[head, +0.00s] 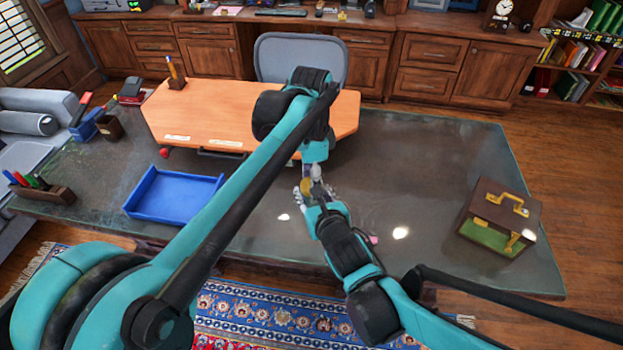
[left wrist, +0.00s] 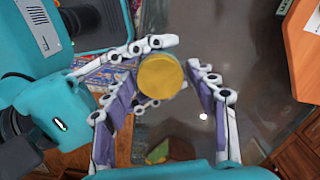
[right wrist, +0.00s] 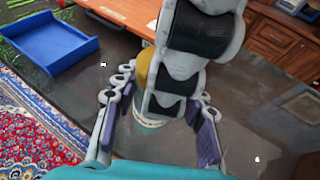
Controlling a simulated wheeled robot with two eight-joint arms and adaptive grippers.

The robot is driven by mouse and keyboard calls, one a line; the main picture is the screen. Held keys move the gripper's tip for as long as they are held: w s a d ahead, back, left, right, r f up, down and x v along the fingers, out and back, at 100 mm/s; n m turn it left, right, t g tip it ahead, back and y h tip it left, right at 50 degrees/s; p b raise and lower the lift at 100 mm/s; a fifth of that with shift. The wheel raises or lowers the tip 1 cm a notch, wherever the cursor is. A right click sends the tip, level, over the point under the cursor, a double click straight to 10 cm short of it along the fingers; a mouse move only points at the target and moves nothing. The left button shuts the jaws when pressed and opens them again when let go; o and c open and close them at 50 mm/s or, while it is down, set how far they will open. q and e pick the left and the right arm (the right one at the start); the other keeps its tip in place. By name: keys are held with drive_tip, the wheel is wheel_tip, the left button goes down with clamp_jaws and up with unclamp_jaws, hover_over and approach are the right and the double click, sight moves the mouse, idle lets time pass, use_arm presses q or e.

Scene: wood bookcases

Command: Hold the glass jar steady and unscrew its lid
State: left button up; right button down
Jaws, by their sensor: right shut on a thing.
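The jar's round gold lid (head: 307,186) shows above the dark desk, where my two grippers meet. The glass body is mostly hidden by fingers. My right gripper (right wrist: 165,90) is shut on the jar, with a purple-padded finger on each side. In the right wrist view, the lid (right wrist: 145,65) is partly covered by a finger of my left gripper. My left gripper (left wrist: 162,78) is open over the jar. The lid (left wrist: 160,75) sits between its spread fingers, with a visible gap on the right; contact on the left is unclear.
A blue tray (head: 175,194) and a pen holder (head: 45,194) are on the left of the dark desk (head: 440,150). A brown box (head: 500,222) with gold fittings stands at right. An orange wooden top (head: 215,115) is behind.

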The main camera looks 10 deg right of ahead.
use_arm(q)
drive_tip(key=c, duration=0.8)
drive_tip(key=shift+n, duration=1.6)
drive_tip(key=o, duration=1.2)
drive_tip(key=shift+o, duration=0.2)
